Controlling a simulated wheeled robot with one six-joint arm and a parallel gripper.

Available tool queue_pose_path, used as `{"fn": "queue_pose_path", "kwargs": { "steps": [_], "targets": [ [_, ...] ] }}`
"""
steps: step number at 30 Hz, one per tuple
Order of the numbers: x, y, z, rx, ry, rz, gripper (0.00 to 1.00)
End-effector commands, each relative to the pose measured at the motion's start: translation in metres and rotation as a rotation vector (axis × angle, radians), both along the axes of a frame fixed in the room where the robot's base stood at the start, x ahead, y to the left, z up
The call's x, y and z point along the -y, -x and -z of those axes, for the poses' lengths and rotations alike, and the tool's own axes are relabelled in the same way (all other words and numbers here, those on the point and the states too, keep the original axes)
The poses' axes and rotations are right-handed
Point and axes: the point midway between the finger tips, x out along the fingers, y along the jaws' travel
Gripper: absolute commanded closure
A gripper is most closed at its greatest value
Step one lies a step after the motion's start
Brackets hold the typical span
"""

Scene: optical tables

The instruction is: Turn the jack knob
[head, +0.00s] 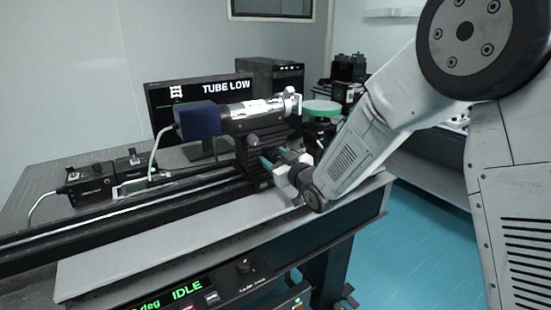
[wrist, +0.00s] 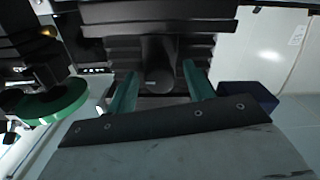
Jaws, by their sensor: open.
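The black jack (head: 249,154) stands on the rail under a silver tube (head: 254,108). In the wrist view the jack's ribbed dark body (wrist: 112,50) fills the top middle. Its dark round knob (wrist: 159,77) faces the wrist camera. My gripper (head: 271,157) is at the right side of the jack in the head view, with its green fingertips close to it. In the wrist view my gripper (wrist: 160,88) is open, with one finger on each side of the knob and a visible gap on both sides. The knob cannot be made out in the head view.
A monitor (head: 160,102) behind reads "TUBE LOW". A blue box (head: 197,121) sits at the tube's left end. A green-topped round item (head: 321,107) stands behind my gripper. A long black rail (head: 120,214) runs left. The front tabletop (head: 150,248) is clear.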

Motion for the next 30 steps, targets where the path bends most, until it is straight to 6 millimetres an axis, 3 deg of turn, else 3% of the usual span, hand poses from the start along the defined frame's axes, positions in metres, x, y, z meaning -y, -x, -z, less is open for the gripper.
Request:
{"fn": "queue_pose_path", "kwargs": {
  "steps": [8,13,14,30],
  "targets": [
    [-0.0018,-0.0022,0.0001,-0.001,0.001,0.000,0.48],
    [-0.0017,-0.0021,0.0000,-0.001,0.001,0.000,0.90],
    [-0.0017,-0.0021,0.0000,-0.001,0.001,0.000,0.93],
    [-0.0013,-0.0021,0.0003,-0.078,-0.114,0.000,0.92]
  ]
}}
